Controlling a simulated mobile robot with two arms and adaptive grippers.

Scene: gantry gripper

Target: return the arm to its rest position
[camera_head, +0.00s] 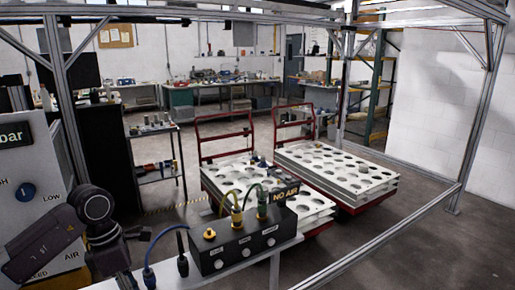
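My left arm (48,243) comes in at the lower left, in front of a grey panel. It bends at a dark round joint, and its dark end part (108,252) points down beside the black control box. The fingers at the bottom edge are too dark and cut off to tell whether they are open or shut. I see nothing held. My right arm and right gripper are not in view.
Metal frame bars (398,227) cross the right side. Open floor lies at right.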

